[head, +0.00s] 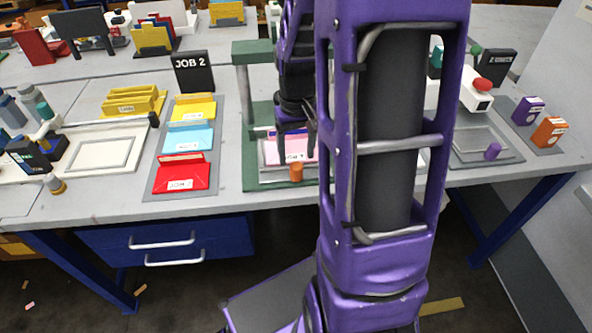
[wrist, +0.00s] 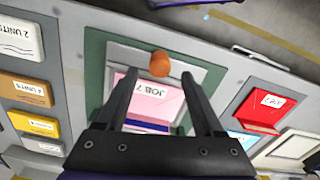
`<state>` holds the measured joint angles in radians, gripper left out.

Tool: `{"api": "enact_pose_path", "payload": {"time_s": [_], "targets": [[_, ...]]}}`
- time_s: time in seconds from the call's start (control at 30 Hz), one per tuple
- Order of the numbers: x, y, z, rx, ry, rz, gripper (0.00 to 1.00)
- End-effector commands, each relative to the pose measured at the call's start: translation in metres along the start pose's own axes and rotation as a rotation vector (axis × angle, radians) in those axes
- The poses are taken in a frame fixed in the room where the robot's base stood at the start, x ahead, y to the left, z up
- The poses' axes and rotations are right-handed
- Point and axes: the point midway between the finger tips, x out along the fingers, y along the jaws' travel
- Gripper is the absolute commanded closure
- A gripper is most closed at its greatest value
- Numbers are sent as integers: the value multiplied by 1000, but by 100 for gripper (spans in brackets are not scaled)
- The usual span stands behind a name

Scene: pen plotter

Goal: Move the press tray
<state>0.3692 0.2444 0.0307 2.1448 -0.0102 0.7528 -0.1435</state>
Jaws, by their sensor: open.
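The press tray (head: 268,176) is a pale grey plate on the green base of the press, with an orange knob (head: 296,171) at its front edge. A pink piece with a white job label (head: 284,148) lies on it. In the wrist view the tray (wrist: 121,56) and its knob (wrist: 159,64) are ahead of my fingers. My gripper (head: 296,150) is open and empty, pointing down over the tray. In the wrist view the knob shows between and slightly beyond the fingertips (wrist: 158,77); contact cannot be told. My arm hides the right part of the press.
Left of the press, a grey mat holds yellow, blue and red (head: 181,176) job trays before a black JOB 2 sign (head: 193,72). Right of it are a grey plate with a purple knob (head: 492,151) and purple and orange boxes (head: 549,131).

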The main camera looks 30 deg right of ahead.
Motion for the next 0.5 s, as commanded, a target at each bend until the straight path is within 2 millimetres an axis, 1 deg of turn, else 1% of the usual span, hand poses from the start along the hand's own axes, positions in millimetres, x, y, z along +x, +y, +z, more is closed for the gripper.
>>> {"api": "enact_pose_path", "payload": {"time_s": [0.03,0.2,0.33,0.5], "targets": [[14,0,1,0,-5,-1,31],[41,0,1,0,-3,0,31],[53,0,0,0,-1,0,31],[58,0,0,0,0,0,31]]}}
